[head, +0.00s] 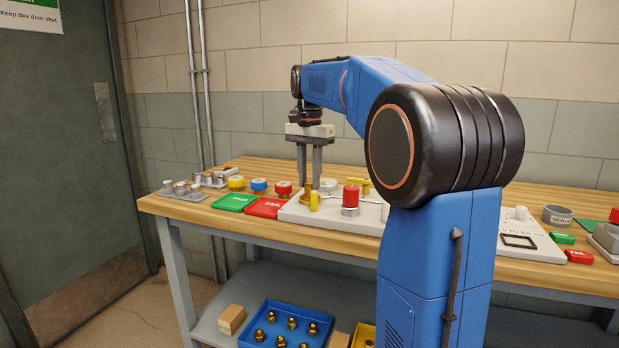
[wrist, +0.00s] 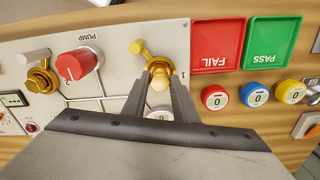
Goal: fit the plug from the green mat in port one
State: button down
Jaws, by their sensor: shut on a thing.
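My gripper (head: 308,184) points down over the white panel (head: 290,213) and is shut on a small brass-coloured plug (wrist: 158,83). In the wrist view the plug sits between the fingertips, at the brass port one (wrist: 160,66) beside the printed 1. Its lower end is hidden, so I cannot tell whether it is seated or only above the port. A yellow lever (wrist: 138,48) is beside this port. A dark green mat (head: 587,227) lies at the table's right; no plug shows on it.
A red knob (head: 351,194) stands on the panel right of my gripper. The green PASS tray (head: 234,202) and red FAIL tray (head: 266,207) lie to the left, with yellow, blue and red round gauges (head: 259,185) behind. A blue crate (head: 270,328) of brass fittings is below.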

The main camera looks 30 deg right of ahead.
jog(key=shift+f, duration=1.05)
dwell(1.9)
jog(key=c, duration=1.4)
grip_release()
jog(key=shift+o, duration=0.2)
jog(key=shift+r, duration=0.15)
jog(key=shift+r, duration=3.9)
jog(key=s+a+f+n+t, duration=0.1)
jog(key=s+a+f+n, duration=0.2)
jog(key=s+a+f, duration=0.35)
jog(key=s+a+f+n+t, duration=0.2)
jog(key=s+a+f+n, duration=0.2)
jog(key=s, duration=0.5)
jog(key=s+a+f+n+t, duration=0.1)
jog(key=s+a+f+n, duration=0.1)
jog(key=s+f, duration=0.5)
jog(key=s+a+f+n, duration=0.3)
jog(key=s+f, duration=0.4)
jog(key=f, duration=0.4)
jog(key=shift+s+n+t, duration=0.35)
jog(key=shift+n+t, duration=0.05)
jog(key=shift+n, duration=0.1)
